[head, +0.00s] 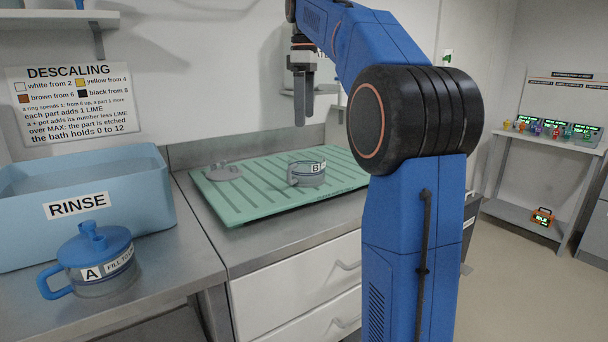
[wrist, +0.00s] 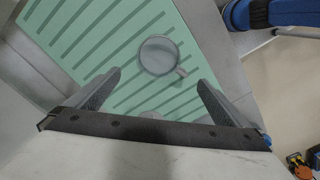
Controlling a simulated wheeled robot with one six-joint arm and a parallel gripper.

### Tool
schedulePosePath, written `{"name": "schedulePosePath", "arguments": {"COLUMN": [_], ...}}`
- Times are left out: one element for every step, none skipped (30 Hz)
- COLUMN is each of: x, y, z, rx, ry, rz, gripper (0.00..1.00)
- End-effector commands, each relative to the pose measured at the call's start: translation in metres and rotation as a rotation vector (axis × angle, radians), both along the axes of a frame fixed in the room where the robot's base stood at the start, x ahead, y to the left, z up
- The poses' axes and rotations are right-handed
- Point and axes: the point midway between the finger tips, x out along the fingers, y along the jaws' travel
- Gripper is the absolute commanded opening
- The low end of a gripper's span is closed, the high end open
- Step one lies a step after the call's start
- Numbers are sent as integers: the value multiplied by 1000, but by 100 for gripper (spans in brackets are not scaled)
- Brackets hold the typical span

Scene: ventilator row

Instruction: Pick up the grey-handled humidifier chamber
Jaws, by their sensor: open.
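The grey-handled humidifier chamber (head: 309,176), a clear round pot labelled B, stands upright and open-topped on the green ribbed mat (head: 245,207). Its grey handle points left in the head view. In the wrist view the chamber (wrist: 159,55) lies just beyond my fingertips, with its handle toward the lower right. A separate grey lid (head: 222,171) lies on the mat to its left. My gripper (head: 301,112) hangs pointing down above the mat, apart from the chamber. In the wrist view my gripper (wrist: 159,79) is open, with nothing between its fingers.
A blue-lidded chamber A (head: 95,262) with a blue handle stands on the counter at left, before the blue RINSE basin (head: 140,190). A wall stands behind the mat. A shelf unit (head: 545,138) with several small coloured items is far right.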

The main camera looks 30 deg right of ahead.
Motion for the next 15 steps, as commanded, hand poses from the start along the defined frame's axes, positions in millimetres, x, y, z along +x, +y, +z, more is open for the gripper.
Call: {"name": "schedulePosePath", "arguments": {"x": [-1,-2,-2,-2,-2,-2,-2,-1,-1,-2,-2,-1,-1,-1,-2], "y": [0,0,1,1,1,1,1,1,1,1,1,1,1,0,1], "z": [-7,-12,-19,-25,-30,-38,-43,-48,-55,-60,-66,-73,-78,-83,-89], "rx": [1,1,1,1,1,1,1,1,1,1,1,1,1,0,1], "ry": [3,2,2,2,2,3,2,3,2,2,2,2,2,1,2], "rz": [0,0,0,0,0,-1,-1,-1,-1,-1,-1,-1,-1,-1,-1], "gripper": [100,100,100,100,100,100,100,100,100,100,100,100,100,100,100]}}
